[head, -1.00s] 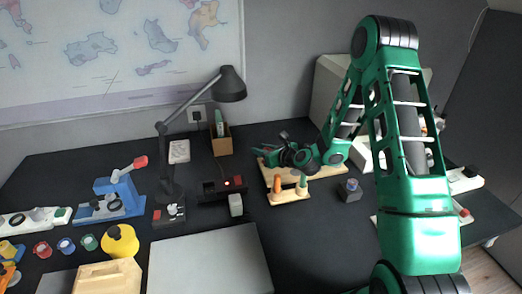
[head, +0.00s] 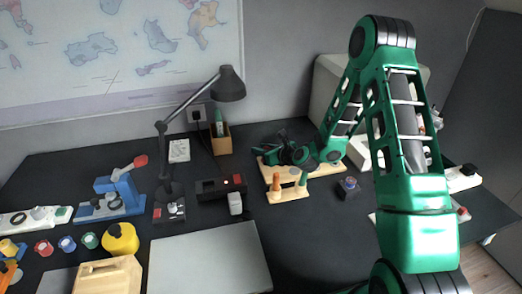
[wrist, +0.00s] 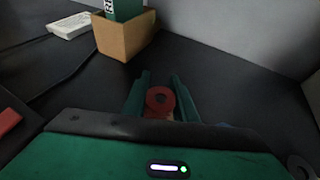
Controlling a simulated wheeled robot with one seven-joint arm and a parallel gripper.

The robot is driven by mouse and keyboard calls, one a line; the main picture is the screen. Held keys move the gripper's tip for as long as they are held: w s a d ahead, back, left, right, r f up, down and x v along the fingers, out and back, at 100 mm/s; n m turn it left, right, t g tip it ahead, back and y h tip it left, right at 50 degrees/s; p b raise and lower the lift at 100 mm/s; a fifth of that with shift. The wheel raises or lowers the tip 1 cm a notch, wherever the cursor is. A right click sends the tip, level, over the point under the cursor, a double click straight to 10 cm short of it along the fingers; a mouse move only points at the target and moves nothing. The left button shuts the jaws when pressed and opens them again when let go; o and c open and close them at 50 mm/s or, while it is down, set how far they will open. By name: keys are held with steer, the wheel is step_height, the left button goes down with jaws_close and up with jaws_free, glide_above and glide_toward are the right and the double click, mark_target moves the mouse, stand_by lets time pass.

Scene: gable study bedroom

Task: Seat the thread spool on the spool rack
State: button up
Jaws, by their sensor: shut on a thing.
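My gripper (wrist: 160,95) is shut on a red thread spool (wrist: 159,101), seen between the two green fingertips in the wrist view. The spool has a round hole in its face, and its lower part is hidden by my gripper body. In the head view my dark gripper (head: 280,155) hangs over the back of the light wooden spool rack (head: 288,196), and the held spool cannot be made out. The rack has a low front board with a green and an orange upright piece, and a wider board behind. My gripper and forearm hide part of the back board.
A wooden pen box (head: 221,146) stands left of my gripper and shows ahead in the wrist view (wrist: 122,38). A black desk lamp (head: 168,150) and a dark box (head: 221,189) stand further left. A small dark block (head: 348,190) sits right of the rack.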

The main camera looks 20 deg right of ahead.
steer(key=shift+d+f, duration=0.1)
steer(key=shift+f, duration=0.35)
steer(key=shift+s+r, duration=0.2)
steer(key=shift+r, duration=0.85)
steer(key=shift+c, duration=0.4)
steer(key=shift+r, duration=0.2)
steer(key=shift+w+a, duration=0.1)
steer(key=shift+a, duration=0.1)
